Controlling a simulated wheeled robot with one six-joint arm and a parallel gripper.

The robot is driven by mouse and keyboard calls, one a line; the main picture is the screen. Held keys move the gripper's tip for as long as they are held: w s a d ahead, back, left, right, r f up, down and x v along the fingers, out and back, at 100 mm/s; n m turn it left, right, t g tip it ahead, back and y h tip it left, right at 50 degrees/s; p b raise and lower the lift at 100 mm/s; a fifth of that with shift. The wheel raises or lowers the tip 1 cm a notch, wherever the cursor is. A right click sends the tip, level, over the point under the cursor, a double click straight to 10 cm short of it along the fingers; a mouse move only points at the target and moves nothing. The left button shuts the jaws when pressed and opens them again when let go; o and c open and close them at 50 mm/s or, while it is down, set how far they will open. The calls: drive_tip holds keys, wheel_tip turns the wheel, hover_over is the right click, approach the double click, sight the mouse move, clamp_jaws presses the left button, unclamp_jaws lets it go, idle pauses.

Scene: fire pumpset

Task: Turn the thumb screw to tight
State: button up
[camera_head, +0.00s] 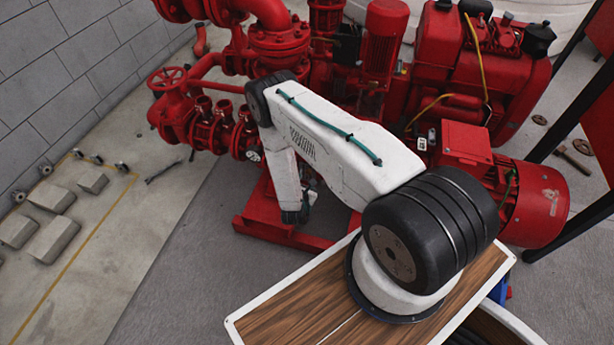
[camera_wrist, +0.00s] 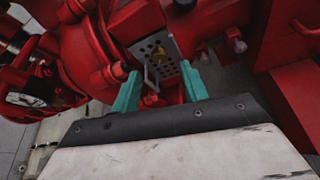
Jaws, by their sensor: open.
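Whether the fingertips touch the plate cannot be told. In the head view my arm hides the gripper and the screw.
The red pumpset (camera_head: 280,45) with pipes and a handwheel (camera_head: 167,79) stands close around the arm. A red motor (camera_head: 535,205) is at the right. Grey blocks (camera_head: 54,238) lie on the floor at the left.

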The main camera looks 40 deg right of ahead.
sight(308, 173)
drive_tip(key=x, duration=0.5)
drive_tip(key=shift+c, duration=0.4)
clamp_jaws()
